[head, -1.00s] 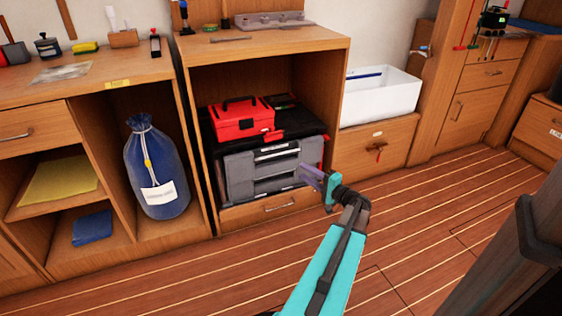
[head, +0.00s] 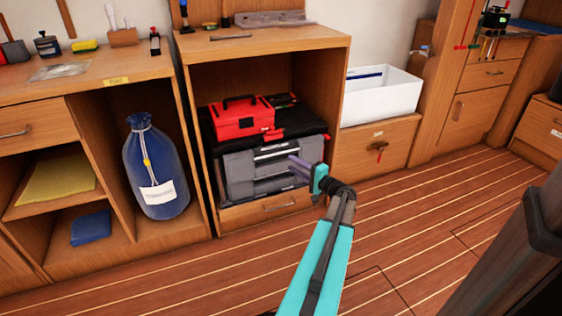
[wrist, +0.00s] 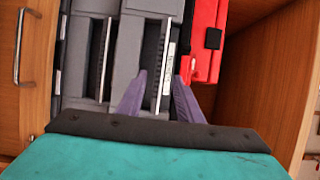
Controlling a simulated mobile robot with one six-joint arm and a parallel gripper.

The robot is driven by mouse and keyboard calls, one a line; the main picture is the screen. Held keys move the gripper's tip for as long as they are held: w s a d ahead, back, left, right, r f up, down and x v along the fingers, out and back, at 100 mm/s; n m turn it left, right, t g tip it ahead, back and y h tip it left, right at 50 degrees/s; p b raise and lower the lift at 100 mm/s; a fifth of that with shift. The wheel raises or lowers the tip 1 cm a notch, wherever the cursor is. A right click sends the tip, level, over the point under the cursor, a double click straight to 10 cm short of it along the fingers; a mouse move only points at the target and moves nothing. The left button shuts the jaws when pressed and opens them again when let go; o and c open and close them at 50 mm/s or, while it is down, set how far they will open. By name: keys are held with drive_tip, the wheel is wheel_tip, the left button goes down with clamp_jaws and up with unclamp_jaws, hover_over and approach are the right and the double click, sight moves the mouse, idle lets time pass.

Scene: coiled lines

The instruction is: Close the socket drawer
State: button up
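A grey tool chest (head: 243,180) with stacked drawers sits low inside the open wooden cabinet. Its drawer fronts carry long pale-edged handles, and it shows sideways in the wrist view (wrist: 127,50). I cannot read which drawer is the socket drawer, nor tell how far any drawer stands out. My gripper (head: 298,161) is in front of the right part of the chest. In the wrist view its two purple fingers (wrist: 161,76) are apart, one on each side of the upper drawer's handle strip (wrist: 165,70). Contact cannot be told.
A red toolbox (head: 243,119) lies on a black cloth above the chest. A wooden drawer (head: 266,208) with a metal handle is below it. A blue sack (head: 155,175) stands to the left. The plank floor (head: 420,240) in front is clear.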

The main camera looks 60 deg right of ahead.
sight(278, 156)
drive_tip(key=b+x, duration=0.2)
drive_tip(key=x, duration=0.5)
drive_tip(key=shift+w, duration=0.25)
clamp_jaws()
